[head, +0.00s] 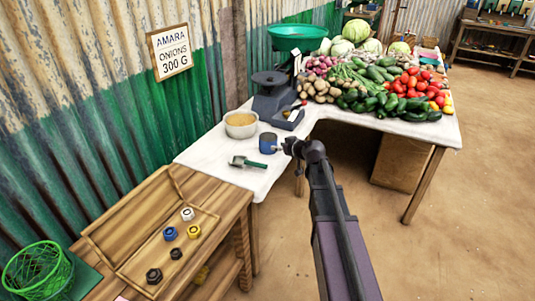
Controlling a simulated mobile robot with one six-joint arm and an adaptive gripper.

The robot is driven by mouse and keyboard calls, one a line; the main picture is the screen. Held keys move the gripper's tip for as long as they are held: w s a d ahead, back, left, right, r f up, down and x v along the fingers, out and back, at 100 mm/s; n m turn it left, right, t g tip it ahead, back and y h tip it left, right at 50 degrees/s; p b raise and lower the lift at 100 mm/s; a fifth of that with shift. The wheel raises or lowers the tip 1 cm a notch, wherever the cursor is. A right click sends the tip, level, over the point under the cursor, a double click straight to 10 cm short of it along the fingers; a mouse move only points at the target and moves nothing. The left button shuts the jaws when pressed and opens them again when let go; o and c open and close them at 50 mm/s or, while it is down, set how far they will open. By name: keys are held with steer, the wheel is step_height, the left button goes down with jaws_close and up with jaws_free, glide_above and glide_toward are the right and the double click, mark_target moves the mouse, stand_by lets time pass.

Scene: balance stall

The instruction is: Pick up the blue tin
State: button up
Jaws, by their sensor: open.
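The blue tin (268,143) stands upright on the white-covered table, near its front edge. My gripper (284,146) is at the end of my arm, just right of the tin and pointing left at it. The jaws are open and hold nothing that I can see. At this size I cannot tell whether the fingers touch the tin or stand around its side.
A bowl of grain (240,125) and a green-handled scoop (245,162) lie close to the tin. A balance scale (272,84) and heaped vegetables (370,85) stand behind. A wooden tray (128,262) with several coloured weights is at front left. Open floor lies right.

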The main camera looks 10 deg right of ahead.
steer(key=shift+w+d, duration=0.35)
steer(key=shift+w, duration=0.1)
steer(key=b, duration=0.4)
glide_toward(260, 139)
steer(key=shift+w+a+f, duration=0.7)
steer(key=shift+w+f, duration=0.15)
steer(key=shift+w, duration=0.1)
steer(key=x, duration=0.2)
steer(key=b+x, duration=0.1)
steer(key=x, duration=0.1)
steer(key=shift+w+d, duration=0.25)
steer(key=shift+d, duration=0.05)
steer(key=shift+w+a+f, duration=0.15)
steer(key=shift+w+a, duration=0.1)
steer(key=shift+w, duration=0.2)
